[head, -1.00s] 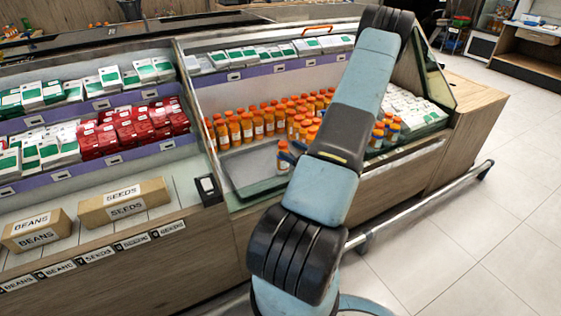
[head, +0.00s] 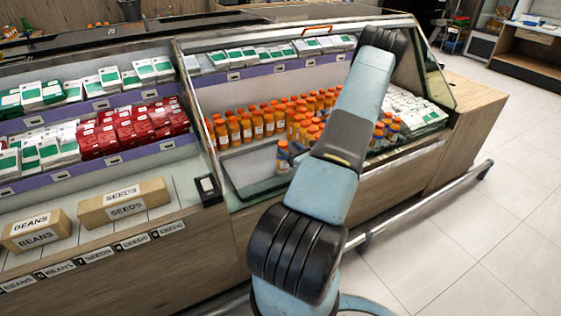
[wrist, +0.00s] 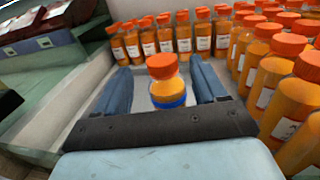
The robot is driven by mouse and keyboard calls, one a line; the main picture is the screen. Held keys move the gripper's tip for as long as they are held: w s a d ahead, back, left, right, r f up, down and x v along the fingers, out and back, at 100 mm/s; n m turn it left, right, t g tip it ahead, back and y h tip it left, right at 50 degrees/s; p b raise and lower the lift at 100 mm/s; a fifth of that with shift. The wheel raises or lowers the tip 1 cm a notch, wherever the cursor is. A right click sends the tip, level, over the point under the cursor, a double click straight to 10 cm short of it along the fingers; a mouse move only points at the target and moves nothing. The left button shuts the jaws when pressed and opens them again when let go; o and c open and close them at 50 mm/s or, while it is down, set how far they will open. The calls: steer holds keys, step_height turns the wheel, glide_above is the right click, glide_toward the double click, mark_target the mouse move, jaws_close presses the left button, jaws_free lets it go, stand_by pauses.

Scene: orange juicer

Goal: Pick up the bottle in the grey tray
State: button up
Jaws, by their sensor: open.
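A single bottle (wrist: 166,84) with an orange cap, orange contents and a blue band stands in the grey tray (head: 248,165), apart from the rows behind it. It also shows in the head view (head: 283,157), just left of my arm. In the wrist view my gripper (wrist: 161,76) is open, with one blue finger on each side of this bottle. A gap shows between the bottle and each finger. The bottle's lower end is partly hidden by the dark gripper body. In the head view my arm hides most of the gripper.
Many orange-capped bottles (wrist: 166,38) stand in rows behind, and more (wrist: 262,80) stand close to the right finger. The display case's glass front edge (head: 262,187) runs before the tray. Bare tray floor lies left of the gripper.

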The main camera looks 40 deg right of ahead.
mark_target(286, 146)
steer(key=shift+w+d+f, duration=0.1)
steer(key=shift+w+d, duration=0.05)
steer(key=shift+w, duration=1.2)
steer(key=shift+w+d, duration=0.15)
steer(key=shift+w, duration=1.15)
jaws_close()
